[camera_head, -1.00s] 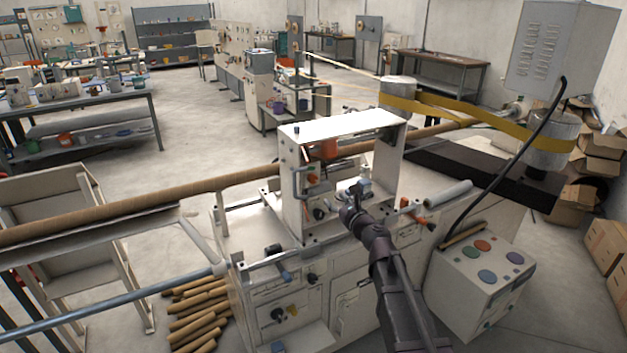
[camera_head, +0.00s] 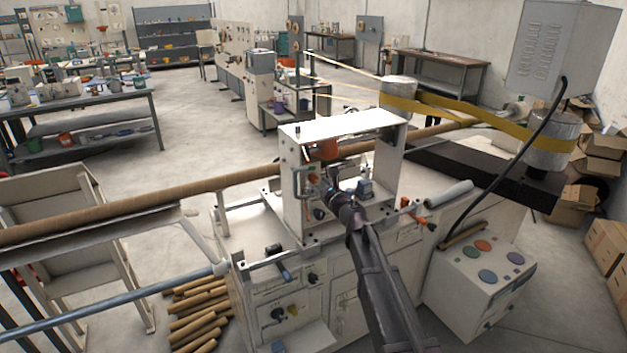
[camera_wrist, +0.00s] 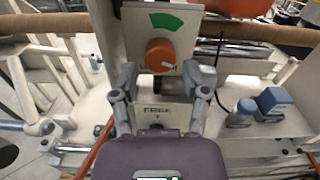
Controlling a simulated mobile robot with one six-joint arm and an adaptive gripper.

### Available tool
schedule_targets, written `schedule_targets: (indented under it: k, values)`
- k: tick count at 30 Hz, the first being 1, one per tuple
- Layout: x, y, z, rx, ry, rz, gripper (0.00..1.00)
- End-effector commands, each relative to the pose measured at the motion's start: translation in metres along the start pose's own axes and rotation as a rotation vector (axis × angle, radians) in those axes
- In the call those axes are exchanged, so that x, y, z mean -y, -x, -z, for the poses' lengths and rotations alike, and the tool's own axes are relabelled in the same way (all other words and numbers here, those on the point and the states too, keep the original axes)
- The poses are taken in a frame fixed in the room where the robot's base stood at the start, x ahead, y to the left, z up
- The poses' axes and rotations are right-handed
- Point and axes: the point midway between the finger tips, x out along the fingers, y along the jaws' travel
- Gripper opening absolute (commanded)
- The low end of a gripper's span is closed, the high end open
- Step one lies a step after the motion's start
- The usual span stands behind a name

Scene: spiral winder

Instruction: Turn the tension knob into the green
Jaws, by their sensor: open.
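The orange tension knob (camera_wrist: 159,54) sits on a pale upright plate in the wrist view. A green arc (camera_wrist: 166,21) is on the plate above it. A small pale mark shows at the knob's lower right; I cannot tell if it is the pointer. My gripper (camera_wrist: 164,76) is open, one finger on each side below the knob, and holds nothing. I cannot tell whether a finger touches the plate. In the head view my gripper (camera_head: 329,182) is at the front of the winder's white frame (camera_head: 292,190).
A larger orange part (camera_wrist: 237,7) is just above and right of the plate. Blue-grey blocks (camera_wrist: 274,104) stand at the right. A long brown tube (camera_head: 130,207) runs across behind. A control box with coloured buttons (camera_head: 484,262) is at the right.

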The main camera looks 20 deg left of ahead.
Motion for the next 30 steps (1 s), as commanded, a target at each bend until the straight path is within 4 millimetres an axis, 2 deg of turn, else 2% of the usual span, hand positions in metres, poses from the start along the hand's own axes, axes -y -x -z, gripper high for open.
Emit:
schedule_targets:
  k: [1, 7, 21, 27, 30]
  values:
    - [0.001, -0.01, 0.0, 0.0, 0.0, 0.0, 0.59]
    - [0.001, -0.027, 0.0, 0.0, 0.0, 0.001, 0.59]
    - [0.001, -0.033, 0.0, 0.0, 0.0, 0.001, 0.59]
    - [0.001, -0.033, 0.0, 0.0, 0.0, 0.002, 0.0]
    - [0.001, -0.033, 0.0, 0.0, 0.0, 0.002, 0.0]
